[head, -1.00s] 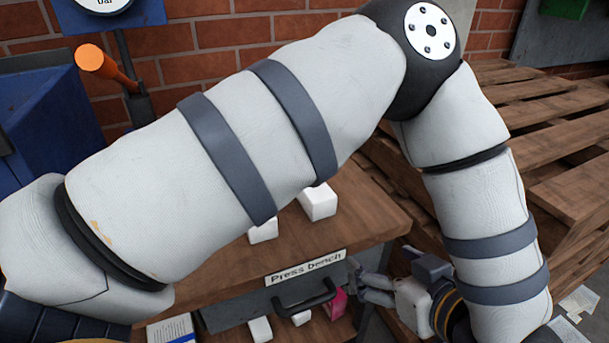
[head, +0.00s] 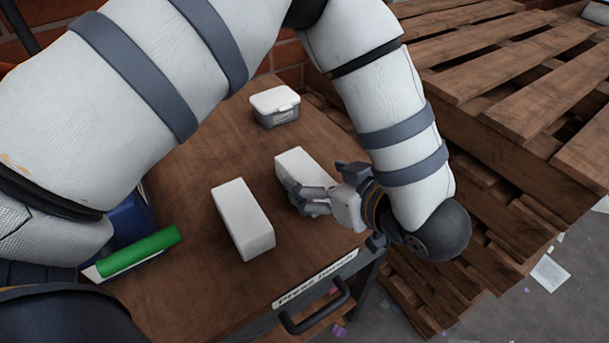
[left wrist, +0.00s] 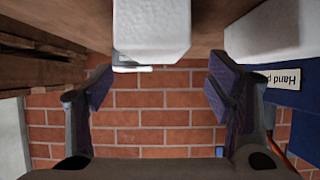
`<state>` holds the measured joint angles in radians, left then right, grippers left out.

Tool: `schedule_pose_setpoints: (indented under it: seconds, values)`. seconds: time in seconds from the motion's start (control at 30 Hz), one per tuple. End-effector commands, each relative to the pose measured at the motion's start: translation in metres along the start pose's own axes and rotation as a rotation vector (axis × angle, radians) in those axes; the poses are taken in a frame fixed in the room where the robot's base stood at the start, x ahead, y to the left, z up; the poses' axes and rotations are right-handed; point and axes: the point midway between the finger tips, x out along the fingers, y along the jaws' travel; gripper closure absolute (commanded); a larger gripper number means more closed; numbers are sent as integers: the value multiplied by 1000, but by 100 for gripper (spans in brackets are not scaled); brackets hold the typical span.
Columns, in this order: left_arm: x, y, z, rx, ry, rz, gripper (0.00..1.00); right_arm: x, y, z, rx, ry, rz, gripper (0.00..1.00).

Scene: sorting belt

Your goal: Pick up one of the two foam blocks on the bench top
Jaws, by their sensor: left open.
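Two white foam blocks lie on the wooden bench top (head: 190,170). The left block (head: 242,220) is apart from my gripper. The right block (head: 300,165) has my left gripper (head: 304,198) at its near end, its fingers hiding part of that block's side. In the left wrist view, which looks upside down, the right block (left wrist: 150,28) is at top centre, between the lines of the two spread fingers (left wrist: 158,88). The left block (left wrist: 262,32) is at the upper right. My left gripper is open; I cannot tell whether it touches the block. My right gripper is not in view.
A green object (head: 140,253) is at the bench's left side. Stacked wooden pallets (head: 520,90) stand on the right.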

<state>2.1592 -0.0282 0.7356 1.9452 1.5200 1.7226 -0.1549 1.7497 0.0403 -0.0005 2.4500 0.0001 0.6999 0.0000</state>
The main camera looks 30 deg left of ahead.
Motion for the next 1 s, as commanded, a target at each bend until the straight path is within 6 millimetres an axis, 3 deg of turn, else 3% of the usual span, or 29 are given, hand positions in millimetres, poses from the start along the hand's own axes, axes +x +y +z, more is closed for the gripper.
schedule_pose_setpoints:
  seconds: [0.37, 0.63, 0.8, 1.0]
  values:
    - [60, 4, 11, 0, 1, -2, 26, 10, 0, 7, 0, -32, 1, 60]
    - [65, 5, 10, -1, 1, 4, 26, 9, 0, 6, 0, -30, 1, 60]
    - [65, 5, 10, -1, 2, 3, 58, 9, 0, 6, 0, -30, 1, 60]
    - [65, 5, 10, -1, 2, 3, 61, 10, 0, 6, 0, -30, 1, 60]
